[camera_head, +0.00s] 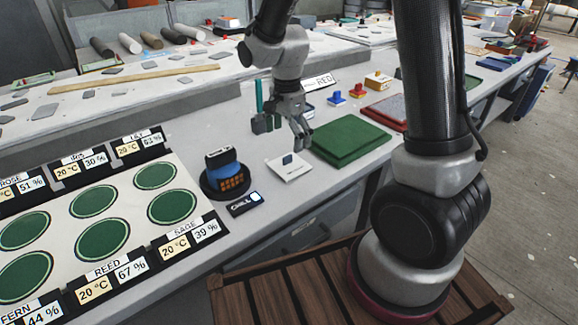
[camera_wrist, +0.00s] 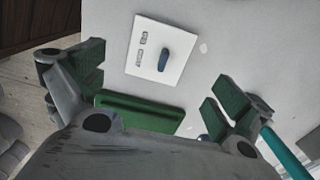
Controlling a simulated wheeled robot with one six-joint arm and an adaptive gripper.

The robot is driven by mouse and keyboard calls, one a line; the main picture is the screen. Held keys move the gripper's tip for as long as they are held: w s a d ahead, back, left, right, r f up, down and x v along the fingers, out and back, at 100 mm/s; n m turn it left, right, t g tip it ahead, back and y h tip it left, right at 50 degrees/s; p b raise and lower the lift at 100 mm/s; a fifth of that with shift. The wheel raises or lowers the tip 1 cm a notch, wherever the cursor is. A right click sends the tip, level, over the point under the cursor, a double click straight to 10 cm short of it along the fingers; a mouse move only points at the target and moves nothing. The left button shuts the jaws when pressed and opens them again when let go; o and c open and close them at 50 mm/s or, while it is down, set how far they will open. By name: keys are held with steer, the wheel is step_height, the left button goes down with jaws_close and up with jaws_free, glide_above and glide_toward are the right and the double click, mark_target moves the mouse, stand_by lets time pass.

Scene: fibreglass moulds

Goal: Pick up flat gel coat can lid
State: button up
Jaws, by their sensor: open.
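My gripper (camera_head: 284,130) is open and empty above the bench, its green-padded fingers (camera_wrist: 160,78) spread wide in the wrist view. Beyond the fingertips lies a white square plate (camera_head: 281,172), which also shows in the wrist view (camera_wrist: 148,68). A small dark blue rounded piece (camera_head: 287,159) sits on the plate, with small printed labels beside it. In the wrist view the blue piece (camera_wrist: 164,60) lies between the fingers in the picture, apart from them. I cannot tell for certain which thing is the gel coat can lid.
A green slab (camera_head: 350,140) lies right of the plate. A black round base with a blue device (camera_head: 225,177) and a "CHILL" sign (camera_head: 245,203) are to its left. Green discs (camera_head: 94,201) with label cards fill the left. A teal upright rod (camera_head: 259,95) stands near the gripper.

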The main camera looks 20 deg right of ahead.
mark_target(288, 166)
step_height(288, 166, down, 8)
steer(key=shift+r, duration=0.15)
stand_by(0.3)
jaws_close()
stand_by(0.4)
steer(key=shift+s, duration=0.1)
